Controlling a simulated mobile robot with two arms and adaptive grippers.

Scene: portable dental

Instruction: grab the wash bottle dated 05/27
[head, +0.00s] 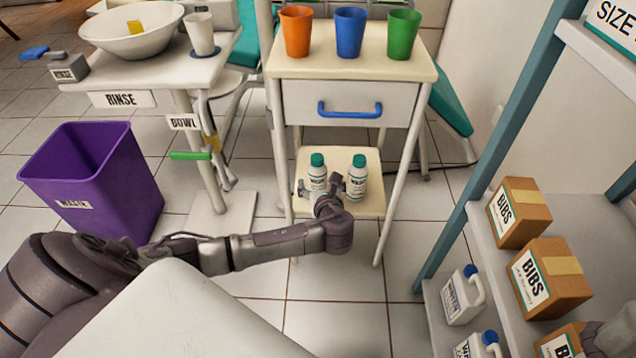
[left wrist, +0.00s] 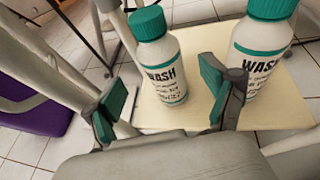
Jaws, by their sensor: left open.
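Two white wash bottles with teal caps stand upright on the lower shelf (head: 370,208) of the cart. The left wash bottle (head: 317,172) also shows in the left wrist view (left wrist: 165,70). The right wash bottle (head: 357,180) also shows in the left wrist view (left wrist: 258,62). Both labels read WASH; the dates are too small to read. My left gripper (head: 329,190) is open at the front of the shelf. In the left wrist view its teal-padded fingers (left wrist: 165,100) are spread, with the left bottle ahead between them and the right bottle beyond the right finger.
The cart's drawer (head: 345,103) with a blue handle is above the shelf, and cart legs flank it. Orange (head: 296,32), blue (head: 350,32) and green (head: 403,35) cups stand on top. A purple bin (head: 95,180) is left; a rack with BIBS boxes (head: 550,278) and jugs is right.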

